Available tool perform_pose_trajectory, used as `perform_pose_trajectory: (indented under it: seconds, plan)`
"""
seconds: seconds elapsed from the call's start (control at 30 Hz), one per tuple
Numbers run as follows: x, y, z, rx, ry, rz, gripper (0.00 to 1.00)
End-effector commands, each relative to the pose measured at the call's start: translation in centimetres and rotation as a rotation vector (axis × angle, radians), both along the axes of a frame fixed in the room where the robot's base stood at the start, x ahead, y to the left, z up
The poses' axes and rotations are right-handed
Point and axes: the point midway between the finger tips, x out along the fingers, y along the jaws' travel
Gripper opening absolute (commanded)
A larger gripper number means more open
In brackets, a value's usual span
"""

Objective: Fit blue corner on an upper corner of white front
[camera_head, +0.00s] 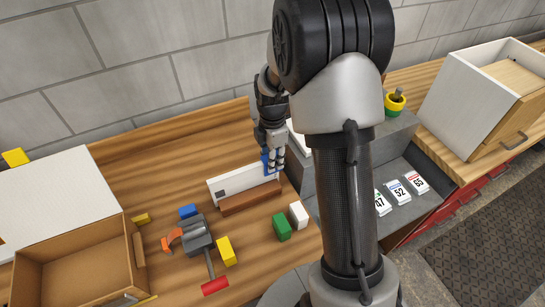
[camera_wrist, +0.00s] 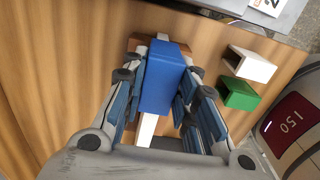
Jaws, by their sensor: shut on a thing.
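The white front (camera_head: 232,183) stands upright on edge along a brown wooden block (camera_head: 250,198) on the table. My gripper (camera_head: 272,160) is shut on the blue corner (camera_head: 266,168) at the white front's upper right end. In the wrist view the blue corner (camera_wrist: 163,80) sits between the finger pads of my gripper (camera_wrist: 163,95). A strip of the white front (camera_wrist: 147,130) shows below it. The blue corner overlaps the white front's end in both views; I cannot tell whether it is fully seated.
Green (camera_head: 282,227) and white (camera_head: 298,214) corner pieces lie to the front right. A grey tool with orange parts (camera_head: 198,235), a blue piece (camera_head: 188,211) and a yellow piece (camera_head: 226,250) lie left. A grey tray (camera_head: 405,165) with numbered cards is right.

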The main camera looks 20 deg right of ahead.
Motion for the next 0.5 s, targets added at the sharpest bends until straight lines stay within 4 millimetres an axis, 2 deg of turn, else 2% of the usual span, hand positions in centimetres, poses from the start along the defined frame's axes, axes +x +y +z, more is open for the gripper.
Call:
perform_pose_trajectory:
  seconds: [0.23,0.27,0.5]
  plan:
    - [-0.01,0.0,-0.03,0.0,0.0,0.0,0.11]
    - [-0.01,0.0,-0.03,0.0,0.0,0.0,0.28]
    - [-0.01,0.0,-0.03,0.0,0.0,0.0,0.44]
